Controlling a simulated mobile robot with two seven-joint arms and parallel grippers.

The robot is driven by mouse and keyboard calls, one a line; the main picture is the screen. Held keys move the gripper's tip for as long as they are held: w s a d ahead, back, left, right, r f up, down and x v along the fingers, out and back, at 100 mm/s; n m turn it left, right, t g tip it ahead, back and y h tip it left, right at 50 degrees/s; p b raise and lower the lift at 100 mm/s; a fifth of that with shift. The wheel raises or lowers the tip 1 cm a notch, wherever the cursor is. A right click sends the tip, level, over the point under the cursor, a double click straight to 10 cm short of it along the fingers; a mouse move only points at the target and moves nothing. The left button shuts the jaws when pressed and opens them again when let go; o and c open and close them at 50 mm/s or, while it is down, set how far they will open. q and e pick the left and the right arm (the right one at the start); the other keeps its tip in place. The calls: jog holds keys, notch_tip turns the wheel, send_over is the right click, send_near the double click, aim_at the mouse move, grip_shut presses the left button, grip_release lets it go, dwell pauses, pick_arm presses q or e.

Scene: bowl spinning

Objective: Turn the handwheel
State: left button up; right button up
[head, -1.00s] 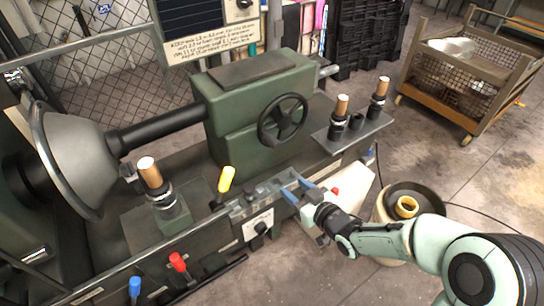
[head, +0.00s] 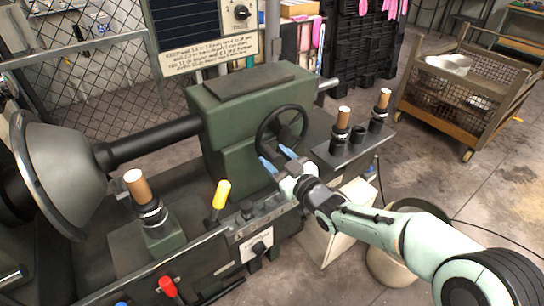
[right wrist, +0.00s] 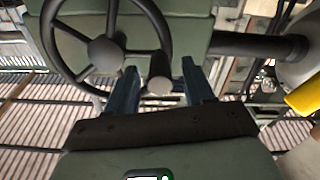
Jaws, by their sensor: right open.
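The black handwheel (head: 282,134) is on the front of the green tailstock (head: 235,155) of the lathe. My right gripper (head: 276,159) is open, its blue fingers at the lower part of the wheel in the head view. In the right wrist view the handwheel (right wrist: 105,52) is at the upper left, and its round handle knob (right wrist: 159,85) shows between the open fingers (right wrist: 160,85). Whether the fingers touch the handle cannot be told. My left gripper is not in view.
A yellow lever (head: 220,195) and a red lever (head: 167,285) stand out at the lathe's front. A tool plate (head: 345,150) with wooden-handled tools is right of the wheel. A bin (head: 390,270) is below my arm. A wire cart (head: 470,95) stands farther right.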

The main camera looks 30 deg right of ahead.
jog(key=shift+w+a, duration=0.1)
jog(key=shift+w, duration=0.8)
grip_shut()
